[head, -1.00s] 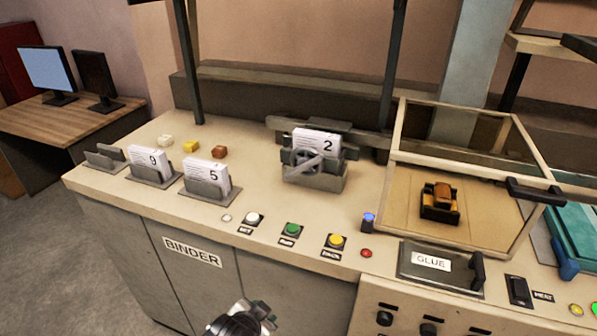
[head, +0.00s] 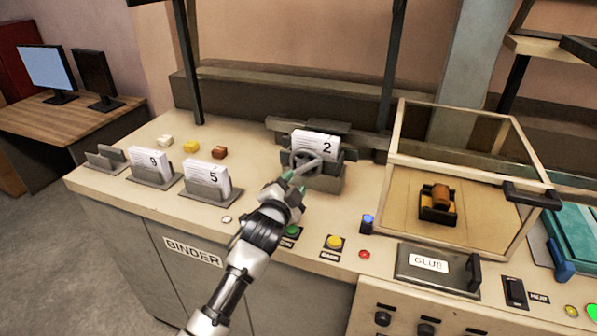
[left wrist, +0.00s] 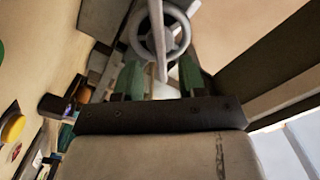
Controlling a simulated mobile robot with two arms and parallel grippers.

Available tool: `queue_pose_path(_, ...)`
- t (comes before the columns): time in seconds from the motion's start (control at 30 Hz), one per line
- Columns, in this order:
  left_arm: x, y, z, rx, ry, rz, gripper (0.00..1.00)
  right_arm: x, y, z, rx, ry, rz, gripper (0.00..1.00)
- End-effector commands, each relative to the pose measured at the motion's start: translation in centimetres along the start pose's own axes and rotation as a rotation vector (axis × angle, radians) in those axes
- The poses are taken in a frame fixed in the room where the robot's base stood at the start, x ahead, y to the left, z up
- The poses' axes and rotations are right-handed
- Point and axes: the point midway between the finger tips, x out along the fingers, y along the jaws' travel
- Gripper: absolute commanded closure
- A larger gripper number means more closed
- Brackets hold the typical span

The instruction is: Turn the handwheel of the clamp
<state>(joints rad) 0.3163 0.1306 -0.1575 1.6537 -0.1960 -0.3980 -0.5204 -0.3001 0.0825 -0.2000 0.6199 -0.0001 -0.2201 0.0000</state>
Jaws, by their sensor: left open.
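The clamp (head: 325,182) is a grey block on the binder counter and holds a white stack of sheets marked 2 (head: 318,143). Its grey handwheel (head: 304,158) is on the front face, with a bar across it. My left gripper (head: 290,186) is open just in front of and below the handwheel, its green fingertips pointing at it. In the left wrist view, the handwheel (left wrist: 165,34) is ahead between the two fingers (left wrist: 160,80), and the bar reaches down between them. I cannot tell whether the fingers touch it. My right gripper is out of view.
Sheet stacks marked 9 (head: 152,161) and 5 (head: 208,176) stand in holders on the left. Push buttons, including a yellow one (head: 334,242), line the front edge near my left arm. A glass-sided glue box (head: 470,160) stands right of the clamp.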

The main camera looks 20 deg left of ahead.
Motion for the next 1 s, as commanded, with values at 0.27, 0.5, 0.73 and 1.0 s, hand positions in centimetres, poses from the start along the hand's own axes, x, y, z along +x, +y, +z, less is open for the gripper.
queue_pose_path(0.27, 3.5, -0.1, -0.1, -0.001, -0.001, 0.0, 0.6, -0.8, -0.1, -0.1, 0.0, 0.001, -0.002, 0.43)
queue_pose_path(0.5, 4.5, 0.0, 0.0, 0.0, -0.001, 0.001, 0.6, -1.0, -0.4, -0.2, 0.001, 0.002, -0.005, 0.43)
queue_pose_path(0.73, 4.5, 0.1, 0.0, -0.001, 0.0, 0.001, 0.6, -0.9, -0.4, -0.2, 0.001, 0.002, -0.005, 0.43)
queue_pose_path(1.0, 4.5, 0.1, 0.0, -0.001, -0.001, 0.001, 0.99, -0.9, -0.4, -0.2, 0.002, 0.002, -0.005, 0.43)
